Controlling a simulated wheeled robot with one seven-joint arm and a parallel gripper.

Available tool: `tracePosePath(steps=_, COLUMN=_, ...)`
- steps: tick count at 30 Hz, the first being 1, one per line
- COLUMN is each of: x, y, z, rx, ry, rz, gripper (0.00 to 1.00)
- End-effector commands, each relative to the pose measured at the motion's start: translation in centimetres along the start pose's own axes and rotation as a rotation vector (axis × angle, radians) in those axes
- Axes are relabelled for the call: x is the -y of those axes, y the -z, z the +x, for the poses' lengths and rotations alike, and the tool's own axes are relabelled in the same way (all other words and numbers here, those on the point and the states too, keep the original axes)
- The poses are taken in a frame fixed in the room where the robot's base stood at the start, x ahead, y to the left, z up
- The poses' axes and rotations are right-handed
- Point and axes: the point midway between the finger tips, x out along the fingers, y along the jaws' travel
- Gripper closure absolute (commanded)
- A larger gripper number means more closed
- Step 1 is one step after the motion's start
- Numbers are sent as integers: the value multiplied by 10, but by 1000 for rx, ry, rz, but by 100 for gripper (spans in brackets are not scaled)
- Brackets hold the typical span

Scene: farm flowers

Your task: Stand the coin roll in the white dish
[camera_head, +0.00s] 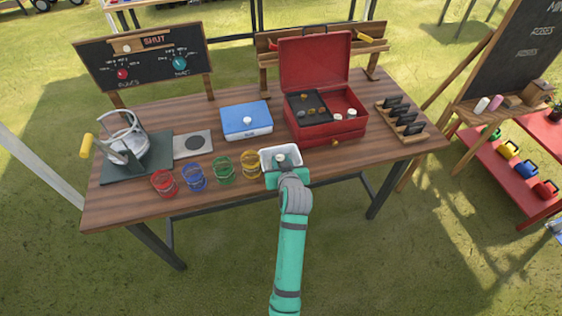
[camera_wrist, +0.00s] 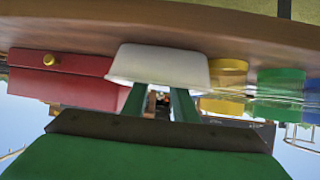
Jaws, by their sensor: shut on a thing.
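The white dish (camera_head: 266,160) is on the wooden table's front edge; in the wrist view, which is upside down, its white wall (camera_wrist: 160,64) is just beyond my fingers. My gripper (camera_head: 282,167) is at the dish's near side, with its fingers reaching over it. A small pale piece, apparently the coin roll (camera_head: 281,157), shows at the fingertips within the dish's outline. My gripper is shut on it. In the wrist view my two green fingers (camera_wrist: 159,100) are a little apart, and the roll is not clear between them. I cannot tell whether it touches the dish floor.
A blue box (camera_head: 246,121) is behind. An open red case (camera_head: 320,131) with small pieces is behind right. A slotted rack (camera_head: 402,118) stands further right.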

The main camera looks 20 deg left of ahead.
Motion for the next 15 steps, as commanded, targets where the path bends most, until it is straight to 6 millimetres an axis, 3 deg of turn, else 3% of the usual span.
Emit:
tracePosePath(steps=4, x=0, y=-10, z=3, rx=15, ry=2, rz=4, gripper=100)
tracePosePath(steps=5, x=0, y=-11, z=3, rx=16, ry=2, rz=4, gripper=67)
tracePosePath(steps=6, x=0, y=-11, z=4, rx=17, ry=2, rz=4, gripper=57)
tracePosePath(steps=15, x=0, y=-9, z=2, rx=16, ry=0, rz=4, gripper=55)
